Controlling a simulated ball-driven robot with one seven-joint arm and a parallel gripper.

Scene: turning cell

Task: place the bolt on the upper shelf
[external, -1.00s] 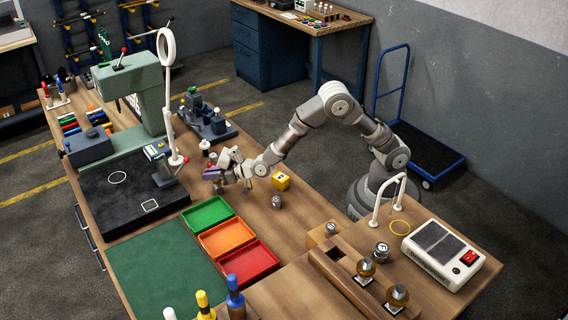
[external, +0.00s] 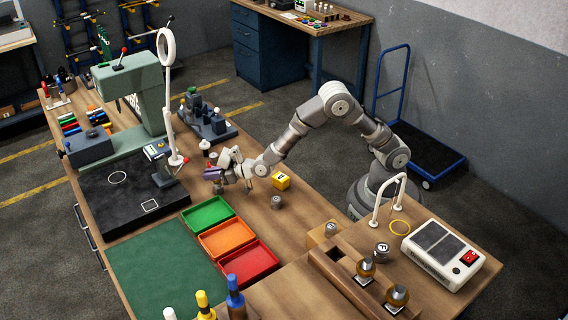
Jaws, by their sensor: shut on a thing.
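My gripper (external: 226,178) is over the wooden bench, behind the green tray. It is shut on a small purple thing (external: 213,173) at its left side. The thing is small and partly hidden by the fingers, so I cannot tell whether it is the bolt. I cannot pick out a bolt elsewhere. No shelf is clearly marked as the upper one; a raised wooden ledge (external: 343,273) with a square opening stands at the front right.
A yellow block (external: 281,181) and a grey metal cylinder (external: 277,202) stand right of my gripper. Green (external: 207,214), orange (external: 226,238) and red (external: 248,262) trays lie in front. A white lamp (external: 170,100) and green press (external: 135,90) rise at the left.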

